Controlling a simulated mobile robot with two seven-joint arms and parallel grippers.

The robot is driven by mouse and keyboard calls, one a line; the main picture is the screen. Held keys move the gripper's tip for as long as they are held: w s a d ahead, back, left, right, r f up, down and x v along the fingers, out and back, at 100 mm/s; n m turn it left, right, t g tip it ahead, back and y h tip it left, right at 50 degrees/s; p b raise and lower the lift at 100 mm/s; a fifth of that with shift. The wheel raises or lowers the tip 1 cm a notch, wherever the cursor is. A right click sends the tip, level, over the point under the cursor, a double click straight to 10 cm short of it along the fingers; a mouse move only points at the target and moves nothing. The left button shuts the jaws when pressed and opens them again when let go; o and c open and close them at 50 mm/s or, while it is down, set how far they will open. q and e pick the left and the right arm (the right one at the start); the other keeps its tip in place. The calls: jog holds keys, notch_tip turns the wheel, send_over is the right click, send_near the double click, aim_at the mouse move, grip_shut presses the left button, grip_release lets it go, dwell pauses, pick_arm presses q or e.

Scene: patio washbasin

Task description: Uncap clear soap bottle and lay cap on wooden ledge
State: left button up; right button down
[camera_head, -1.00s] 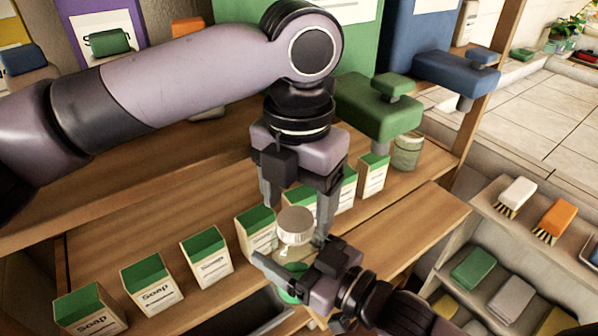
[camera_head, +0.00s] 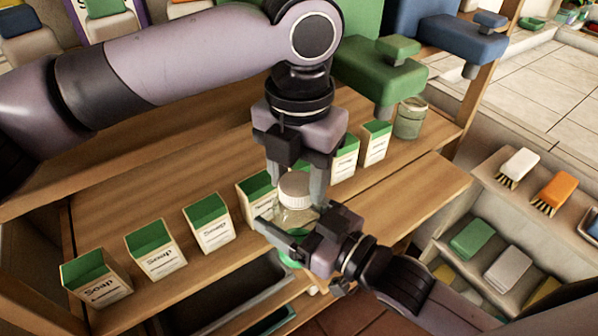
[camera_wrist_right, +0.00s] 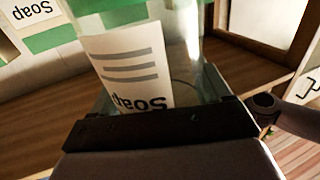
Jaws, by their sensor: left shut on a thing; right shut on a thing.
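The clear soap bottle (camera_head: 293,217) stands upright in the head view with a round white cap (camera_head: 294,186) at its top. My left gripper (camera_head: 296,192) points down from above and is shut on the cap, a finger at each side. My right gripper (camera_head: 288,232) comes from the lower right and is shut on the bottle's body. The right wrist view shows the clear bottle (camera_wrist_right: 184,60) with its Soap label close against the dark gripper. Whether the cap is loose on the neck cannot be told. The bare wooden ledge (camera_head: 412,198) lies to the right.
Green-topped soap boxes (camera_head: 208,222) stand in a row along the wooden shelf, close behind the bottle. A glass jar (camera_head: 410,118) and a green dispenser (camera_head: 385,68) are at the back right. A side shelf holds brushes (camera_head: 518,165) and sponges (camera_head: 472,238).

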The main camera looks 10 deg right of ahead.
pick_arm(q)
jog(key=n, duration=0.2)
jog(key=shift+s+d+n, duration=0.2)
jog(key=shift+n, duration=0.1)
jog(key=o, duration=0.9)
jog(key=shift+o, duration=1.3)
jog(key=shift+w, duration=0.1)
jog(key=shift+a, duration=0.1)
